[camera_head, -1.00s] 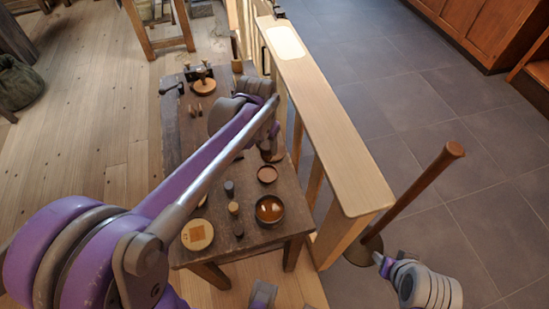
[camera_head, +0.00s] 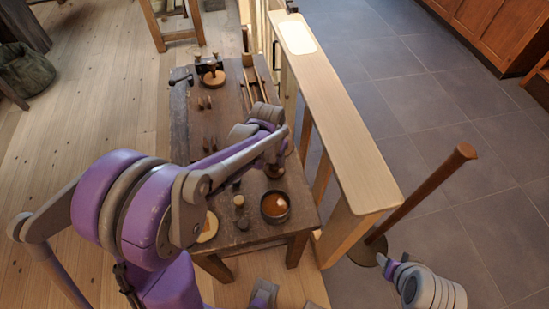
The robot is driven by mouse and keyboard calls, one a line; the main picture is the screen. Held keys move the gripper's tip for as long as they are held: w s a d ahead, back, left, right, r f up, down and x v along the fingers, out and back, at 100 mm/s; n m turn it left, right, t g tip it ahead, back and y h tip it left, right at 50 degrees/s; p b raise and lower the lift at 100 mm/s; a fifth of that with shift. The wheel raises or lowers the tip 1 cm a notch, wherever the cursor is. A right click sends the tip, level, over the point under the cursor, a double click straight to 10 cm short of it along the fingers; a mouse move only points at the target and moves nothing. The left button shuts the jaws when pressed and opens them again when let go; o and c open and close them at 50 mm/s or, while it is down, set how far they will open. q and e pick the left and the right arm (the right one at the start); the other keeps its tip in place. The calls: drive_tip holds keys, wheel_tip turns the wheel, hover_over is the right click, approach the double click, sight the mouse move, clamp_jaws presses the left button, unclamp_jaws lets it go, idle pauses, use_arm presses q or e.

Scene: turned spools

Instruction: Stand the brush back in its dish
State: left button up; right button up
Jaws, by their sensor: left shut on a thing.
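My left gripper (camera_head: 276,158) is over the workbench, near its right edge, pointing down. It is shut on a small dark brown thing (camera_head: 274,171), which seems to be the brush, mostly hidden by the fingers. The shallow reddish dish seen earlier near this spot is now largely covered by my gripper and what it holds. I cannot tell whether the brush touches it. My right gripper (camera_head: 384,261) is low at the right, beside the disc foot of a wooden pole; its fingers are too small to read.
The workbench (camera_head: 240,238) carries a round bowl of amber liquid (camera_head: 275,206), small spools (camera_head: 239,201), a pale round disc (camera_head: 208,228) and a clamp tool (camera_head: 210,68). A wooden rail (camera_head: 340,130) runs along its right side. The pole (camera_head: 430,187) stands on the tiled floor.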

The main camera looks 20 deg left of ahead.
use_arm(q)
drive_tip(key=shift+f, duration=0.1)
drive_tip(key=o, duration=1.2)
wheel_tip(320, 180, up, 12)
drive_tip(key=s+p, duration=0.1)
drive_tip(key=s, duration=0.1)
drive_tip(key=s+d+f+t, duration=0.1)
drive_tip(key=s, duration=0.7)
drive_tip(key=s+d+f+n+t, duration=0.1)
drive_tip(key=s+f+t, duration=0.1)
drive_tip(key=s, duration=0.6)
drive_tip(key=shift+s+d+f, duration=0.25)
drive_tip(key=shift+s+d, duration=0.1)
drive_tip(key=shift+d, duration=0.05)
